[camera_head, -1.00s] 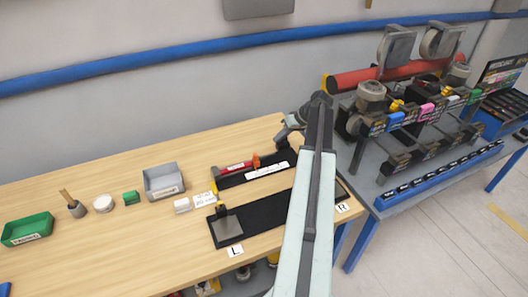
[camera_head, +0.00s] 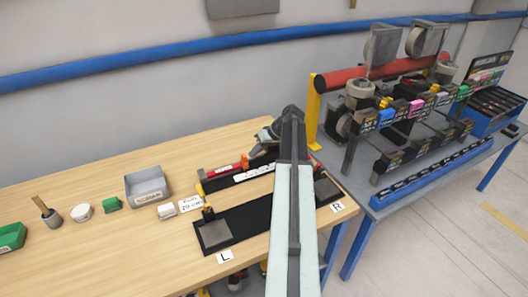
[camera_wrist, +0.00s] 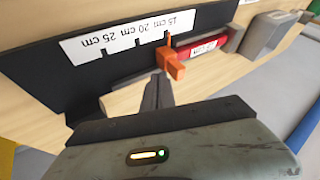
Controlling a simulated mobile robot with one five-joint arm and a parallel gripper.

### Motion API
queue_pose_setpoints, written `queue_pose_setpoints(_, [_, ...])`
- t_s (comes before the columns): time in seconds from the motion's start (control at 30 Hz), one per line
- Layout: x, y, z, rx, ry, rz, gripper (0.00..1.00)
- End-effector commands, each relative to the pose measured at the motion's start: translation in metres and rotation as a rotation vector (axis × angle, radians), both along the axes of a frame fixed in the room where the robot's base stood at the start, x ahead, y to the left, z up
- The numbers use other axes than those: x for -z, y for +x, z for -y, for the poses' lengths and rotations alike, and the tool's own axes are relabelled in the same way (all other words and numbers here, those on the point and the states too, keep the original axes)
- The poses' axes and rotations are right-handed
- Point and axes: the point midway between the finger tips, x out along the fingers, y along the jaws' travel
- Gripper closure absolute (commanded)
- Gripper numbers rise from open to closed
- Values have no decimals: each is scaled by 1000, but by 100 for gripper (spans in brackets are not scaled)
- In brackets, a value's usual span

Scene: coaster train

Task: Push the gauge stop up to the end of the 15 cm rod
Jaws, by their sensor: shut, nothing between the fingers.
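The orange gauge stop (camera_wrist: 172,62) stands on the black gauge in the wrist view, beside the 15 cm end of the white scale (camera_wrist: 125,36). The red rod (camera_wrist: 206,47) with a white label lies just to its right. Stop and rod end look very close; I cannot tell if they touch. My gripper (camera_wrist: 159,84) is shut and empty, its tips just below the stop in the picture, contact unclear. In the head view the stop (camera_head: 245,162) is at the right end of the red rod (camera_head: 222,169), and my gripper is mostly hidden by my arm.
A black mat (camera_head: 262,215) with grey pads lies in front of the gauge, between cards L (camera_head: 225,256) and R (camera_head: 338,207). A grey bin (camera_head: 147,187), white block (camera_head: 166,212) and note card (camera_head: 191,204) stand to the left. A rack of parts (camera_head: 400,120) stands to the right.

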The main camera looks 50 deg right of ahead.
Motion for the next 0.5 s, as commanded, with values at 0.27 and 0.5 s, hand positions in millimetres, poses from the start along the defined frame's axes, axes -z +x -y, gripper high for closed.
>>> queue_pose_setpoints(0.27, [-1,4,-12,0,0,0,100])
queue_pose_setpoints(0.5, [-1,5,-13,0,0,0,100])
